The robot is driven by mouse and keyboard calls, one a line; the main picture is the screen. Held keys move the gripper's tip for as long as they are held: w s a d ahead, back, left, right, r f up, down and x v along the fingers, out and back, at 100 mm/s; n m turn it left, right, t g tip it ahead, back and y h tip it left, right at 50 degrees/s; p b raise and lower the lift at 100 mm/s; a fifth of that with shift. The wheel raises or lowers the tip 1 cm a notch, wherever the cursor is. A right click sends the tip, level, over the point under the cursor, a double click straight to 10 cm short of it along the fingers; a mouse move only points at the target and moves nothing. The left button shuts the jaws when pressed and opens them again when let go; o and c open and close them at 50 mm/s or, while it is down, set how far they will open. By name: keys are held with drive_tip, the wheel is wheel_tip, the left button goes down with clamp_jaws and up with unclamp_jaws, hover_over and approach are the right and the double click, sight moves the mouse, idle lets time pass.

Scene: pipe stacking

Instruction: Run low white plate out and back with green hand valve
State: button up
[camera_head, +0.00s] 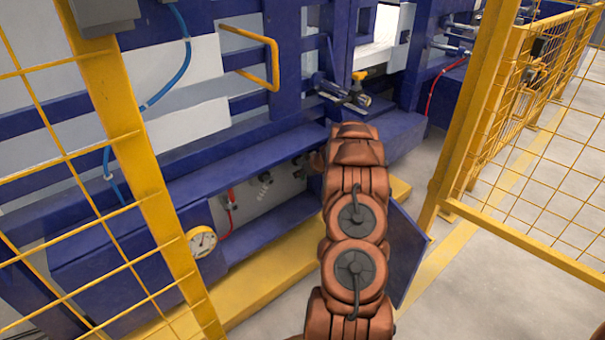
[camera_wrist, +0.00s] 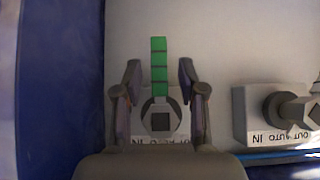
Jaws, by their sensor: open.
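In the wrist view the green hand valve (camera_wrist: 159,62) has a straight green lever that points up in the picture from a dark grey hub on a pale labelled base. My gripper (camera_wrist: 159,74) is open, with one finger on each side of the lever and a visible gap on both sides. The label under the hub is upside down and partly covered by my gripper. A low white plate (camera_head: 262,196) shows inside the blue machine frame in the head view, with several small fittings on it. My arm hides its right part, the green lever and my gripper there.
A second grey valve (camera_wrist: 283,112) on a base marked OUT AUTO IN stands close on the right in the wrist view. A blue frame post (camera_wrist: 62,80) is on the left. Yellow mesh fencing (camera_head: 150,190) stands on both sides in the head view. A gauge (camera_head: 202,241) sits low left.

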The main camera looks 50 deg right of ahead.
idle(0.3)
clamp_jaws()
idle(0.6)
